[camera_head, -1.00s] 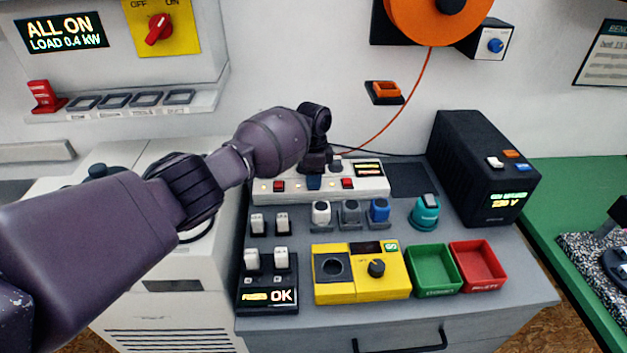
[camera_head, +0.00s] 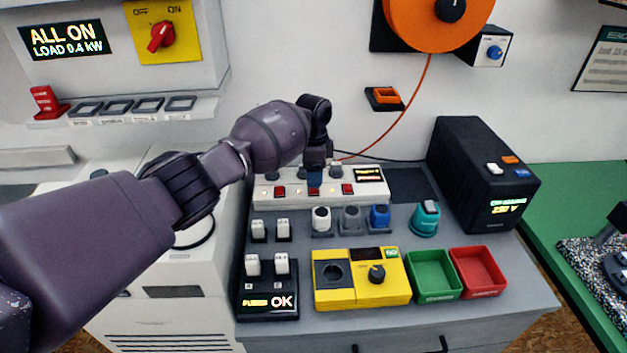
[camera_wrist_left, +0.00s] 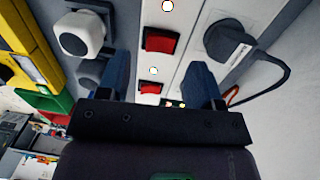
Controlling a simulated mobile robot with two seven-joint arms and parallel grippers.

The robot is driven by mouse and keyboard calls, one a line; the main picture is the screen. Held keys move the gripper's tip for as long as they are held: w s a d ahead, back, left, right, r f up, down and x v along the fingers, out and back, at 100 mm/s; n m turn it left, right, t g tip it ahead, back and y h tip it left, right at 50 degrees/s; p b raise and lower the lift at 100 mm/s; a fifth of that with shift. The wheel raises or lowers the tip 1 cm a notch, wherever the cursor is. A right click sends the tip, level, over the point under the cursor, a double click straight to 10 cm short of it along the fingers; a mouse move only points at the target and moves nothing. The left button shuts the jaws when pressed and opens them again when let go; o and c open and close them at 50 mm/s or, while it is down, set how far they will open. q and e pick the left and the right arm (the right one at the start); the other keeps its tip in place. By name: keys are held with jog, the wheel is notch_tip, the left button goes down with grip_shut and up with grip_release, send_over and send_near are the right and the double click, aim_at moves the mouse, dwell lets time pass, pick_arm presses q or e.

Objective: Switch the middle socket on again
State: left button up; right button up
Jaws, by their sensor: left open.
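The white power strip (camera_head: 262,203) lies at the back of the grey cabinet top. It carries a row of red switches and small lit lamps, and a dark readout (camera_head: 370,174) at its right end. The middle red switch (camera_head: 314,191) shows just below my left gripper (camera_head: 315,178). My left gripper is open and empty, pointing down over the strip's middle. In the left wrist view its blue fingers (camera_wrist_left: 160,78) stand apart over the strip. One red switch (camera_wrist_left: 150,88) shows between them and another red switch (camera_wrist_left: 161,41) above. A grey plug (camera_wrist_left: 228,40) sits beside the right finger.
White, grey and blue plugs (camera_head: 380,216) stand in front of the strip. A yellow tester (camera_head: 340,295), green tray (camera_head: 434,292) and red tray (camera_head: 500,288) are nearer. A black box (camera_head: 465,165) stands right. The wall display (camera_head: 60,38) reads "ALL ON, LOAD 0.4 kW".

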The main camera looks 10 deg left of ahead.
pick_arm(q)
notch_tip(320, 180, up, 7)
jog(key=shift+w+r, duration=0.2)
jog(key=shift+w, duration=0.05)
jog(key=shift+a, duration=0.1)
jog(key=shift+s, duration=0.1)
